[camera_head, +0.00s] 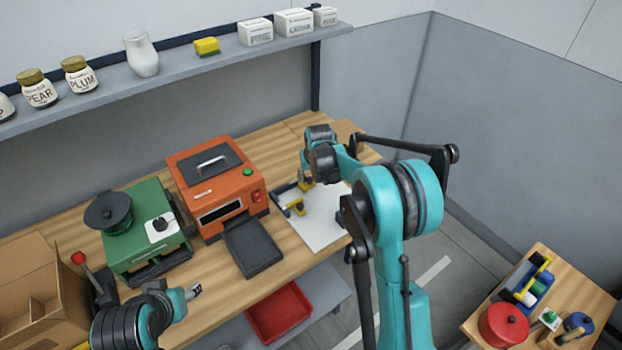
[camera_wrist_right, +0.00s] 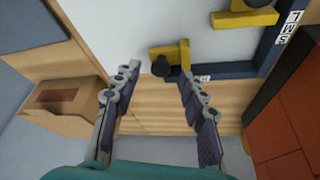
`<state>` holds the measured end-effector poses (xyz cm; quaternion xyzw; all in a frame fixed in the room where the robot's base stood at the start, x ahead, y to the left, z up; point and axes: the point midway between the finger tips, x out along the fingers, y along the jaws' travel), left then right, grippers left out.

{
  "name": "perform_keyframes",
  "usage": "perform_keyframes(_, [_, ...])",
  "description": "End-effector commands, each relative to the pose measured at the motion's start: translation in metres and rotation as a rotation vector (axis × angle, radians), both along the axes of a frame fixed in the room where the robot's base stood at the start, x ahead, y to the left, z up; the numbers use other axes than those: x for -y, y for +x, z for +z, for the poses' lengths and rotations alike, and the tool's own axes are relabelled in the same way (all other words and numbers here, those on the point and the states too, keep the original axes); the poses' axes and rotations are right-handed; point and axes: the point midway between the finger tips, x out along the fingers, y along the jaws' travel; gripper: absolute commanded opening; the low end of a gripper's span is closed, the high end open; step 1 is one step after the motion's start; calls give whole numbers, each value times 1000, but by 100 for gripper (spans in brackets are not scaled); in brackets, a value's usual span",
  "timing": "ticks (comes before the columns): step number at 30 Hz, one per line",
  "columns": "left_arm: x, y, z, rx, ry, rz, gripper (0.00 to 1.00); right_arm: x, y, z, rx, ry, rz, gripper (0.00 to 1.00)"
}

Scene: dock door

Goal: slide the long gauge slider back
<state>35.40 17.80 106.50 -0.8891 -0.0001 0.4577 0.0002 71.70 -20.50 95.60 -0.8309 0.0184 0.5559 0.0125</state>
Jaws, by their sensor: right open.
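The gauge has a dark blue rail (camera_head: 285,190) (camera_wrist_right: 238,69) with two yellow sliders. One slider (camera_wrist_right: 170,53) with a dark knob (camera_wrist_right: 161,66) lies just ahead of my right gripper's fingertips. The other slider (camera_wrist_right: 246,17) sits farther off, toward the top of the wrist view. In the head view I see a yellow slider (camera_head: 298,209) at the pale board's left edge. My right gripper (camera_wrist_right: 156,76) is open, with the knob in line with the gap between its fingers. I cannot tell whether they touch. My left gripper (camera_head: 194,292) is low at left, its jaws unclear.
A pale board (camera_head: 322,222) lies under the gauge. An orange machine (camera_head: 215,190) with a black tray (camera_head: 253,248) stands left of it, then a green machine (camera_head: 145,235). A cardboard box (camera_wrist_right: 65,105) is left of my right fingers. A label strip (camera_wrist_right: 290,27) marks the rail.

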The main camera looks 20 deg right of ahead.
Motion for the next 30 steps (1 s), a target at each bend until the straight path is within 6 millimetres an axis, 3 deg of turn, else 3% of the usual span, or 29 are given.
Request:
perform_keyframes(3, [0, 0, -3, 0, 0, 0, 47, 0, 4, -10, 0, 0, 0, 42])
perform_keyframes(12, [0, 0, -3, 0, 0, 0, 47, 0, 5, -12, 0, 0, 0, 42])
perform_keyframes(17, [0, 0, -3, 0, 0, 0, 47, 0, 5, -12, 0, 0, 0, 2])
perform_keyframes(18, [0, 0, -3, 0, 0, 0, 47, 0, 5, -12, 0, 0, 0, 0])
perform_keyframes(24, [0, 0, -3, 0, 0, 0, 47, 5, 7, -12, 0, 0, -1, 0])
perform_keyframes(30, [0, 0, -2, 0, 0, 0, 47, 42, 20, -11, 1, 1, -4, 0])
